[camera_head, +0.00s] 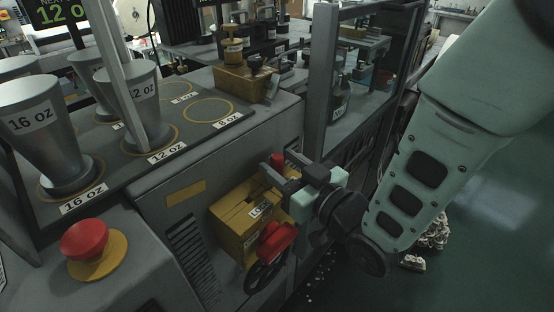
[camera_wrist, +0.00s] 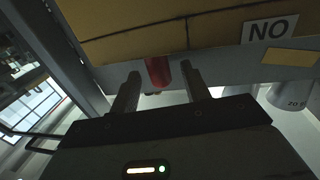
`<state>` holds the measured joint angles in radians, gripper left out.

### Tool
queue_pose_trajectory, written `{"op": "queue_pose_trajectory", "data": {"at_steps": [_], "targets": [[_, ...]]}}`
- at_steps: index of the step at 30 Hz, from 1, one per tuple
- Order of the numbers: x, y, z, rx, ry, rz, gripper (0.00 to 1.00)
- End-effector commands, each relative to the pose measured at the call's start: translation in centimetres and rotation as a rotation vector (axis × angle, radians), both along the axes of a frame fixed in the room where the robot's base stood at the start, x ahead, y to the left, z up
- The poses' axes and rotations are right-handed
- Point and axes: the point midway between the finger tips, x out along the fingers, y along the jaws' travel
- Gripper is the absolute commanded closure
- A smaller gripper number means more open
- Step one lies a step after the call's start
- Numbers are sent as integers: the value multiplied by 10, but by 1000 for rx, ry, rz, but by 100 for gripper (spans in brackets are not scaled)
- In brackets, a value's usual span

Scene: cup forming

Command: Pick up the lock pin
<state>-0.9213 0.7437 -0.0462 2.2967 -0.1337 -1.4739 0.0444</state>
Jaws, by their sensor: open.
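A small red pin (camera_head: 277,159), which looks like the lock pin, shows at the upper back edge of the yellow box (camera_head: 233,219) on the machine's front. In the wrist view the red pin (camera_wrist: 157,72) hangs down from the yellow box (camera_wrist: 140,42), between my two fingers in the picture. My gripper (camera_head: 272,164) is open, with one finger on each side of the pin. The fingers do not visibly touch it. How deep the pin lies between them is hard to tell. My gripper also shows in the wrist view (camera_wrist: 160,78).
A red knob (camera_head: 276,238) and a dark handwheel (camera_head: 266,272) are on the box's lower right. A red stop button (camera_head: 85,238) is at the lower left. Grey cups (camera_head: 36,125) stand on the machine top. A grey frame post (camera_head: 321,80) rises close behind my gripper. Open floor lies right.

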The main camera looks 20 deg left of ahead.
Motion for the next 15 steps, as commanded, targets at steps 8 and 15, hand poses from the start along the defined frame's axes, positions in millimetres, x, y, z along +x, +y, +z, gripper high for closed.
{"op": "queue_pose_trajectory", "data": {"at_steps": [8, 15], "targets": [[10, 17, 0, 0, 0, 0, 53], [10, 16, 0, 0, 0, 0, 78]]}}
